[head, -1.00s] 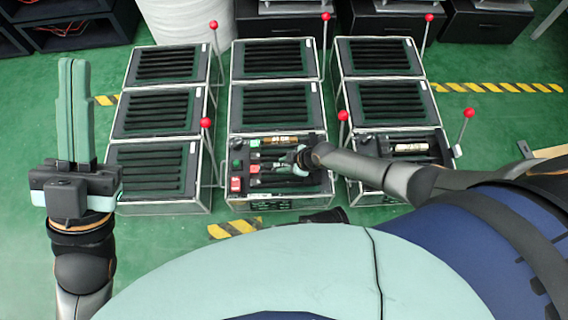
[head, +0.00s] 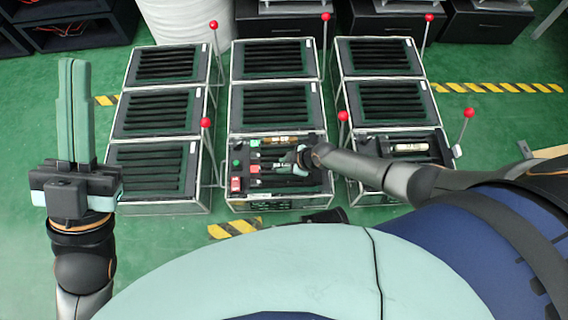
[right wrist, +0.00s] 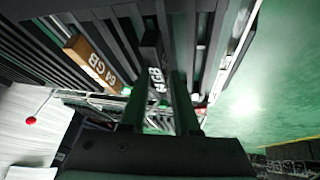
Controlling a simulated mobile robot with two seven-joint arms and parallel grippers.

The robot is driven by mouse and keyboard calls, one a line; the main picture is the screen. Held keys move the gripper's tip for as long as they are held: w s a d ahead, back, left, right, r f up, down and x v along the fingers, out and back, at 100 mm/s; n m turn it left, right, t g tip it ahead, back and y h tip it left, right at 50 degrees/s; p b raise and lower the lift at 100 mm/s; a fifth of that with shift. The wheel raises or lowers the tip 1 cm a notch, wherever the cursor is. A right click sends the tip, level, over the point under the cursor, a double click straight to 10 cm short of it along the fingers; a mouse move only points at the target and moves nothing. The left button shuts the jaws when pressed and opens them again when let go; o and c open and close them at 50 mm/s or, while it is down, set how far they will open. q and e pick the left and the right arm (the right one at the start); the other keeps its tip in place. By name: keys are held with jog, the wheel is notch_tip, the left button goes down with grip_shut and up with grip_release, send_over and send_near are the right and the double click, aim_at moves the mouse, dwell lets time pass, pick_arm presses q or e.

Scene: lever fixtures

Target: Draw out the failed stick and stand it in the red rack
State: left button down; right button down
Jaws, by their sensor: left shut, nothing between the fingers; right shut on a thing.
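In the right wrist view a dark stick with white "64GB" lettering (right wrist: 155,75) lies between the fingers of my right gripper (right wrist: 160,85), which is shut on it. In the head view my right gripper (head: 302,157) is low over the front middle box; its fingers hide most of the stick. I cannot tell how far the stick is out of its slot. Red blocks (head: 236,184) sit at the box's left side, with green ones (head: 237,163) behind; I cannot tell which red part is the rack. My left gripper (head: 77,115) is shut and empty, upright at far left.
A brown "64 GB" stick (right wrist: 95,62) lies beside the held one. A pale stick (head: 411,147) lies in the front right box (head: 385,195). Red-knobbed levers (head: 206,122) rise beside the boxes. Green floor is open at the left.

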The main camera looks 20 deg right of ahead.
jog(key=shift+w+r+p, duration=0.25)
jog(key=shift+r+p, duration=0.2)
jog(key=shift+r, duration=0.35)
dwell(0.6)
jog(key=shift+r, duration=0.1)
jog(key=shift+r+p, duration=0.5)
jog(key=shift+p, duration=0.05)
jog(key=shift+s+r+p, duration=0.3)
jog(key=shift+r+p, duration=0.5)
jog(key=shift+r, duration=0.05)
